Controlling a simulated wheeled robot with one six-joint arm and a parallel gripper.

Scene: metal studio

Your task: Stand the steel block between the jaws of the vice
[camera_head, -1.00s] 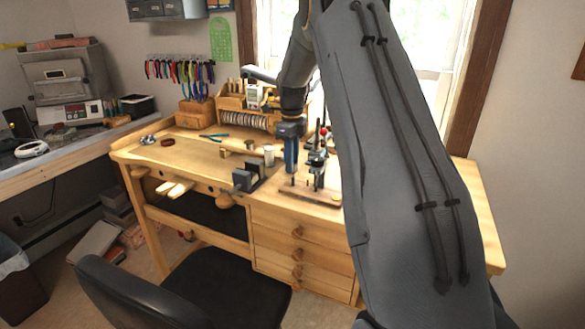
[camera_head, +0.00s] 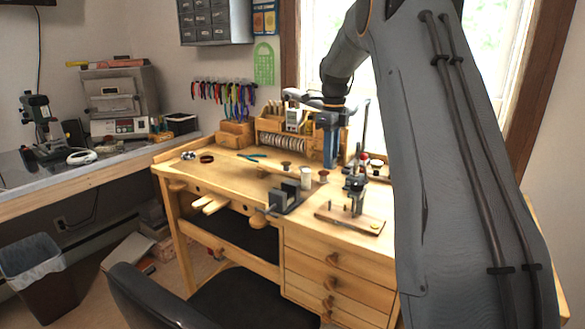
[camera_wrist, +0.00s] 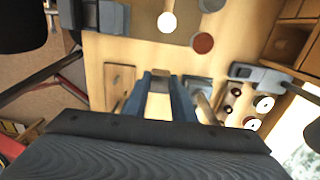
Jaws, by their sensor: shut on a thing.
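The vice (camera_head: 287,199), dark grey with two upright jaws and a gap between them, stands near the front edge of the wooden bench (camera_head: 225,172). It seems to show also at the top left of the wrist view (camera_wrist: 100,17). My gripper (camera_head: 331,162) hangs above the bench, behind and to the right of the vice, with its blue fingers pointing down. In the wrist view my gripper (camera_wrist: 160,84) is shut on a small greyish piece, the steel block (camera_wrist: 160,83), which shows between the fingertips. The block's lower part is hidden, and I cannot make it out in the head view.
A small drill press (camera_head: 355,193) on a wooden board stands right of the vice. A white cylinder (camera_head: 306,178) stands just behind the vice, with small round pieces nearby. Blue pliers (camera_head: 252,157) lie further left. A chair (camera_head: 150,300) stands before the bench, whose left top is mostly clear.

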